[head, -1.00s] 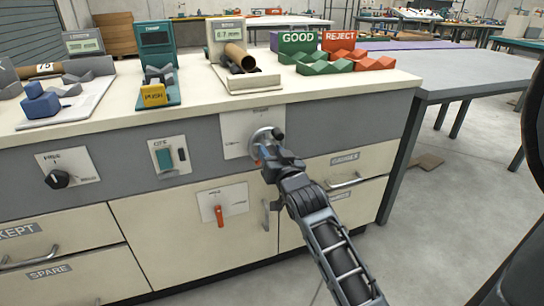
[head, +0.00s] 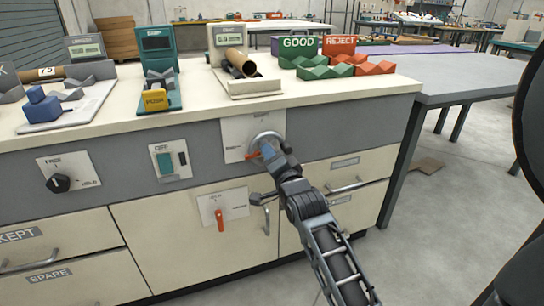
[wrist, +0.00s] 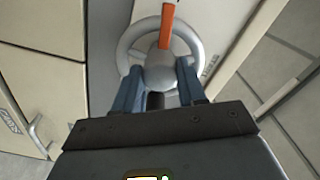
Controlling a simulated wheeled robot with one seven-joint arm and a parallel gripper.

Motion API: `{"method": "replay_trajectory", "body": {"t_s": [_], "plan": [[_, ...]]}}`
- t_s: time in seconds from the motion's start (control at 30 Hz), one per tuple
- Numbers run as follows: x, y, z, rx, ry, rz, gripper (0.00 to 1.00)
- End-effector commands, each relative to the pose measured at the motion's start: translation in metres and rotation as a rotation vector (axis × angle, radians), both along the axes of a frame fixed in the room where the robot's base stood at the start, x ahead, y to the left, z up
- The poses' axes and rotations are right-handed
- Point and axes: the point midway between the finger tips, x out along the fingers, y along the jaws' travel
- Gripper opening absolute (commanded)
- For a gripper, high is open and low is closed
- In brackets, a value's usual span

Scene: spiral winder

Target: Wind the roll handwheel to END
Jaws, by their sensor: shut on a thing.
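The roll handwheel (head: 264,139) is a grey metal ring on a pale plate on the bench front; its end label is too small to read. An orange pointer (head: 253,155) lies at its left side, and in the wrist view the orange piece (wrist: 167,25) crosses the ring from the hub. My gripper (head: 273,153) is at the wheel's lower right and hides part of it. In the wrist view its blue fingers (wrist: 160,78) straddle the handwheel near the hub, with a dark knob (wrist: 155,101) between them. It is shut on the handwheel.
Below is a plate with a red lever (head: 220,218); left are a green switch (head: 169,161) and a dark dial (head: 60,182). Drawer handles (head: 348,184) protrude near my arm. A cardboard tube (head: 238,63) rests in a holder on top.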

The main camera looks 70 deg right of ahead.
Motion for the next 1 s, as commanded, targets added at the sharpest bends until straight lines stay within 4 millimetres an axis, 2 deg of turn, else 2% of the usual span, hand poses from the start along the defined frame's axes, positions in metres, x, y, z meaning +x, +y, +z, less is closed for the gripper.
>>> {"method": "replay_trajectory", "body": {"t_s": [0.33, 0.87, 0.9, 1.0], "plan": [[0.0000, 0.0008, -0.0024, 0.092, -0.099, 0.000, 0.10], [0.0003, 0.0010, -0.0028, 0.106, -0.115, 0.001, 0.10], [0.0003, 0.0010, -0.0028, 0.106, -0.115, 0.001, 0.43], [0.0003, 0.0009, -0.0022, 0.104, -0.115, 0.001, 0.53]]}}
